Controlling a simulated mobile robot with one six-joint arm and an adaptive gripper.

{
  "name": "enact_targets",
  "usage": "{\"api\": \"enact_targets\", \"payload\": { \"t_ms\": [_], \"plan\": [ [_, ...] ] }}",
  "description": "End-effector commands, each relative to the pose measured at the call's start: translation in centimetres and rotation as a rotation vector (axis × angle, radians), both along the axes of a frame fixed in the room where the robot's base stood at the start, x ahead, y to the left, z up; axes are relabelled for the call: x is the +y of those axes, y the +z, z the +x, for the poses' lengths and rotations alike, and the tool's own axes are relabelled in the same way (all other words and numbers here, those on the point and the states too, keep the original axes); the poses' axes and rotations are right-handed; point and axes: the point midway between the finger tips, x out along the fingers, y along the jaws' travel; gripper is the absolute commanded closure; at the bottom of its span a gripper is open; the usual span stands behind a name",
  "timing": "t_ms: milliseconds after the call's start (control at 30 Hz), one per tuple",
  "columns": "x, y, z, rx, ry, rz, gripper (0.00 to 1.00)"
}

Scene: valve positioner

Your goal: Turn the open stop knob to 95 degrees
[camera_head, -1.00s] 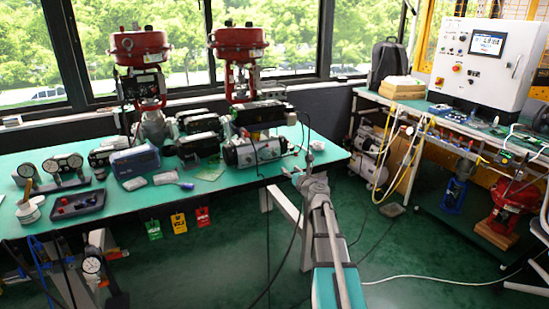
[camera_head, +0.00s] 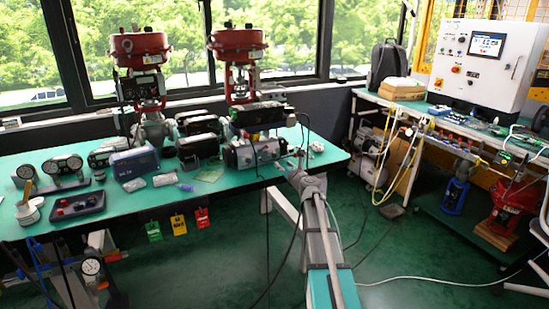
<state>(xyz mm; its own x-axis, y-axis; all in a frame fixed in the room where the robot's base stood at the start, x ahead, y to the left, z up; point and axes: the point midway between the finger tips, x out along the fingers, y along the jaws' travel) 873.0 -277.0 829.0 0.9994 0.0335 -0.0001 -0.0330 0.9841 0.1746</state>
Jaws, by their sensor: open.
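My arm reaches from the lower right to the bench's right end. My gripper (camera_head: 293,163) is small in the head view, open, beside the right end of the grey and black actuator (camera_head: 252,152). A black positioner-like unit (camera_head: 258,117) sits above that actuator, in front of the right red-topped valve (camera_head: 238,44). The open stop knob is too small to make out. I cannot tell whether my gripper touches anything.
The green bench (camera_head: 130,200) also holds a left red-topped valve (camera_head: 140,48), gauges (camera_head: 65,168), a blue box (camera_head: 135,162) and a dark tray (camera_head: 77,206). A black cable hangs near my arm. Green floor is open below right.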

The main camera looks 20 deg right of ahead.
Motion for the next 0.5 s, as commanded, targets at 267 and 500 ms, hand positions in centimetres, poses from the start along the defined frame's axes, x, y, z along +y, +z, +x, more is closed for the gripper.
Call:
{"api": "enact_targets", "payload": {
  "t_ms": [267,500],
  "plan": [
    [0.0,0.0,4.7,0.000,0.000,0.000,0.36],
    [0.1,0.0,7.4,0.000,0.000,0.000,0.36]
  ]
}}
